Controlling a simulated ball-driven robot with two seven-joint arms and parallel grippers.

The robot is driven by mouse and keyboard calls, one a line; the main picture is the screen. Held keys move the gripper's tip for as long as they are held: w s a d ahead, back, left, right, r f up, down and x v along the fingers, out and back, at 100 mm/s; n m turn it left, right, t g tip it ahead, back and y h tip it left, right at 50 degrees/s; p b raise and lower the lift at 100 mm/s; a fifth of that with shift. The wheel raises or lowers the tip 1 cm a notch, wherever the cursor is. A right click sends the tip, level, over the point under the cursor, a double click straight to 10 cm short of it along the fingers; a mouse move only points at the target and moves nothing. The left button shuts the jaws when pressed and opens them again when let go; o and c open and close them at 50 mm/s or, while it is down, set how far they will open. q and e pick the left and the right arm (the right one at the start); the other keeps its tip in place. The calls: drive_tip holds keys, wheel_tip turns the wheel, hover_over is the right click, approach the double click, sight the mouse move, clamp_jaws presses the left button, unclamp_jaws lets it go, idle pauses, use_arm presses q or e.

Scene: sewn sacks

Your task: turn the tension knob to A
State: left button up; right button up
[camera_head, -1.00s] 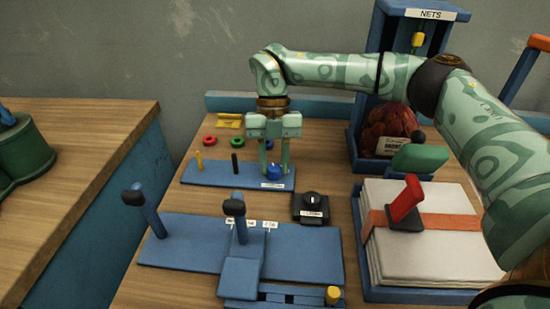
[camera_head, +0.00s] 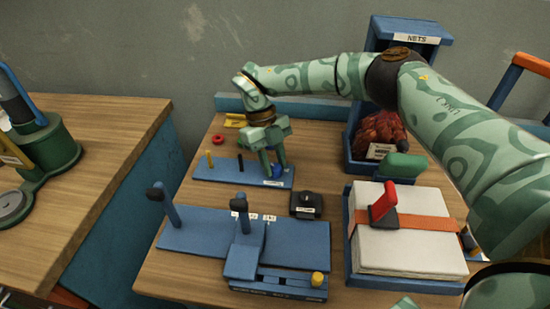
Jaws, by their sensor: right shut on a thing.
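A small blue knob (camera_head: 279,173) sits at the right end of a narrow blue board (camera_head: 225,171), with a white label (camera_head: 273,183) in front of it. My right gripper (camera_head: 271,166) reaches down from above and is shut on the blue knob, its body turned askew. The fingers hide part of the knob. A black knob (camera_head: 307,200) on a small dark box, also with a white label, stands just in front and to the right, untouched. The label lettering is too small to read, so I cannot tell a pointer position. My left gripper is not in view.
Blue levers with black grips (camera_head: 240,215) rise in front. A tray with white sacks and a red handle (camera_head: 383,202) stands right, below my arm.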

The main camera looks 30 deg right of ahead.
idle(0.4)
drive_tip(key=o, duration=1)
drive_tip(key=shift+c, duration=0.2)
drive_tip(key=v, duration=1.6)
drive_tip(key=shift+r, duration=0.2)
drive_tip(key=shift+a, duration=0.1)
